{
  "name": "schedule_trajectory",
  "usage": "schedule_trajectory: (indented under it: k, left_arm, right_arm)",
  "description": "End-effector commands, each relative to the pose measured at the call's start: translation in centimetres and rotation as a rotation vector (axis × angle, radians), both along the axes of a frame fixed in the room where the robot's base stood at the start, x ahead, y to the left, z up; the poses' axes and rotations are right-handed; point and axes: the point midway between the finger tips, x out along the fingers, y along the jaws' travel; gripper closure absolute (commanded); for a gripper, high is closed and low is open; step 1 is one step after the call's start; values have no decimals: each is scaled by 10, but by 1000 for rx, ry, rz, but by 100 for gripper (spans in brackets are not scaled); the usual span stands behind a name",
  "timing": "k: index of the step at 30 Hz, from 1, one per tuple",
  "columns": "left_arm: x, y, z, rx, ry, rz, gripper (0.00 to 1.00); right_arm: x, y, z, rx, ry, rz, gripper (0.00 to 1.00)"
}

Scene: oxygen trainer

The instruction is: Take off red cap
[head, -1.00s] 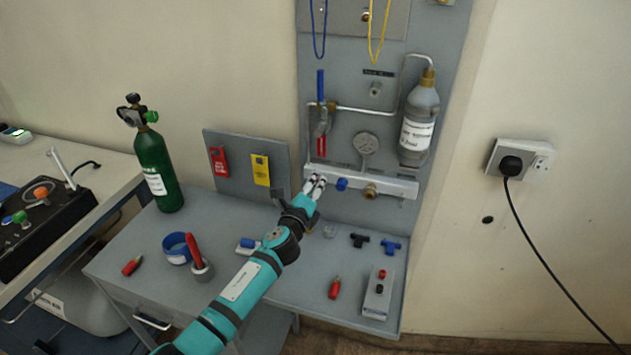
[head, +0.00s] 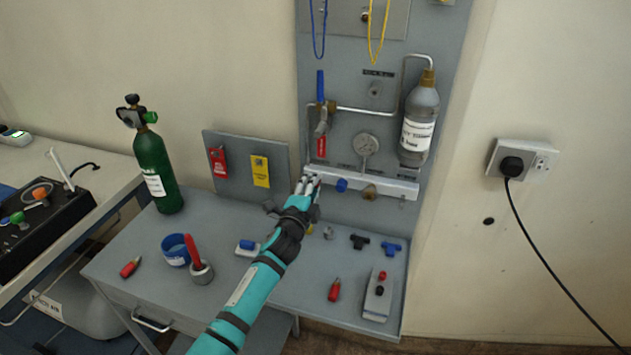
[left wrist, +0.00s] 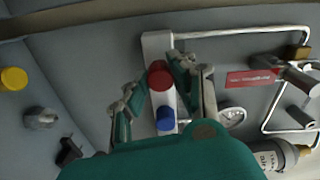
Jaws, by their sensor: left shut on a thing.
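The red cap (left wrist: 159,74) is on the white manifold bar (left wrist: 156,43) of the grey panel. My left gripper (left wrist: 163,77) has its fingers on either side of the cap, closed on it. In the head view my left gripper (head: 308,185) is at the left end of the bar and hides most of the cap. I cannot tell whether the cap is still seated. The blue cap (head: 341,184) sits on the bar just to the right and shows close by in the left wrist view (left wrist: 166,118). My right gripper is not in view.
A gauge (head: 365,145) and a grey bottle (head: 419,121) are above the bar. Below, the bench holds black (head: 359,241) and blue (head: 391,248) fittings, a red-ended piece (head: 334,290) and a small box (head: 379,297). A green cylinder (head: 156,170) stands left.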

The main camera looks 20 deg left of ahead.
Motion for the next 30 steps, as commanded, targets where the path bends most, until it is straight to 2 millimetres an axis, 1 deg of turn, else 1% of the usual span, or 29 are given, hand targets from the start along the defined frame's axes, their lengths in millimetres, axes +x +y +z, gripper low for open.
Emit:
schedule_trajectory:
  k: [7,8,12,13,21,27,30]
  left_arm:
    - [0,0,-1,-23,3,1,100]
    - [0,0,-1,-47,4,1,100]
    - [-1,0,-1,-268,11,2,100]
    - [-1,0,-1,-298,13,0,100]
    - [-1,0,-2,-328,14,0,100]
    - [-1,0,-1,-601,25,2,100]
    - [-1,0,-2,-621,24,2,100]
  right_arm:
    - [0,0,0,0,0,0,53]
    - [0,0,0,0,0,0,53]
    - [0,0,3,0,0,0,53]
    - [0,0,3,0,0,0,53]
    - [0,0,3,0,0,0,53]
    - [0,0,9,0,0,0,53]
    - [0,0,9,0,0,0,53]
